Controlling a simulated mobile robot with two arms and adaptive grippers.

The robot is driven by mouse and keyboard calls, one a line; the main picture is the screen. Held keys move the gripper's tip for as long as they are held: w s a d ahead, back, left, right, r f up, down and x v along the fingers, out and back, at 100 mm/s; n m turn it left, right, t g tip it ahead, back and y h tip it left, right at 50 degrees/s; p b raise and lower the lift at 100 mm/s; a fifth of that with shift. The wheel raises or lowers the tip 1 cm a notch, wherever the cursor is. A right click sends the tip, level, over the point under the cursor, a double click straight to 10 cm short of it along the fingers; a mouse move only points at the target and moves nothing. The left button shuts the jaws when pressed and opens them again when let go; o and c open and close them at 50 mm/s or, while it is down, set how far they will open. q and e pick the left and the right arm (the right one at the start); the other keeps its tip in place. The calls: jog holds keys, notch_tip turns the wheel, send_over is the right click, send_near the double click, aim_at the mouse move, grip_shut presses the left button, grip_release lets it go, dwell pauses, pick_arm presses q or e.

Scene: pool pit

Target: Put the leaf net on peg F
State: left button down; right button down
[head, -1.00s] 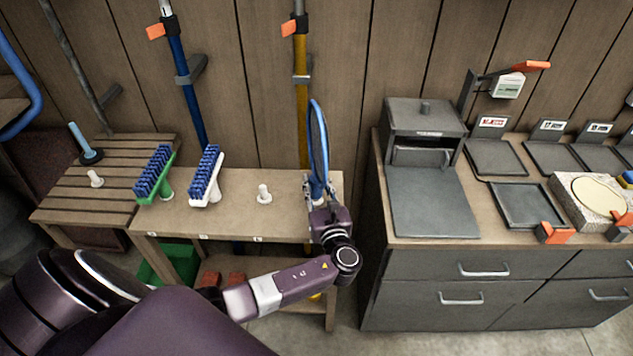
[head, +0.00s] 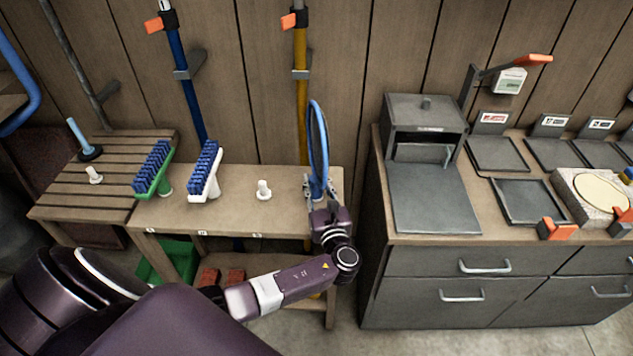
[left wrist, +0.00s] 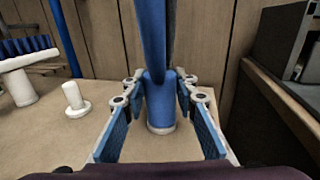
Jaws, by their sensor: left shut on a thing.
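The leaf net (head: 318,140) stands upright, its blue hoop edge-on, at the right end of the wooden bench. My left gripper (head: 320,190) is shut on its blue socket (left wrist: 159,95), with a blue-padded finger on each side. A pale rim shows at the foot of the socket, low against the bench top; whether a peg is inside is hidden. A bare white peg (head: 264,190) stands to the left of the net and also shows in the left wrist view (left wrist: 75,98). The labels on the bench edge are too small to read. My right gripper is out of view.
A blue-and-white brush (head: 205,172) and a blue-and-green brush (head: 154,170) stand farther left on the bench (head: 235,215). Poles hang on the wall behind. A grey cabinet (head: 440,262) with a box and trays stands close on the right.

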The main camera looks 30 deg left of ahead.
pick_arm(q)
jog(key=shift+r, duration=0.1)
jog(key=c, duration=1)
grip_release()
jog(key=shift+p+v, duration=1.2)
jog(key=shift+v, duration=1.7)
jog(key=shift+p+v, duration=0.8)
jog(key=shift+v, duration=1.8)
jog(key=shift+s, duration=0.1)
